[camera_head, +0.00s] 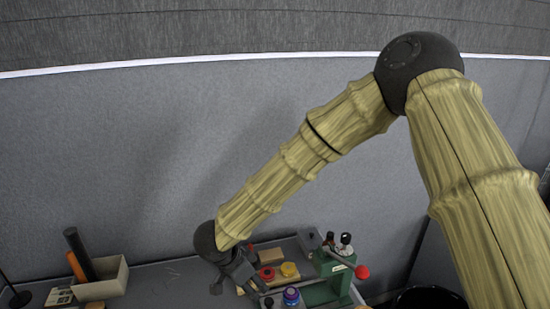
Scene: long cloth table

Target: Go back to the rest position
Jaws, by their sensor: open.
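My arm comes in from the right edge, bends at a dark elbow joint near the top right and reaches down to the left. My gripper (231,281) is at its end, low over the table (170,287), left of a cluster of small objects. It is seen small and from behind, and its fingers are dark. It is open, and I see nothing held in it. Whether it touches anything near it cannot be told.
A green device with a red knob (362,272) stands right of the gripper. Red (266,274), yellow (289,269) and blue-purple (291,295) round pieces lie close by. A beige box (103,284) holds dark and orange rods at left. Table between box and gripper is clear.

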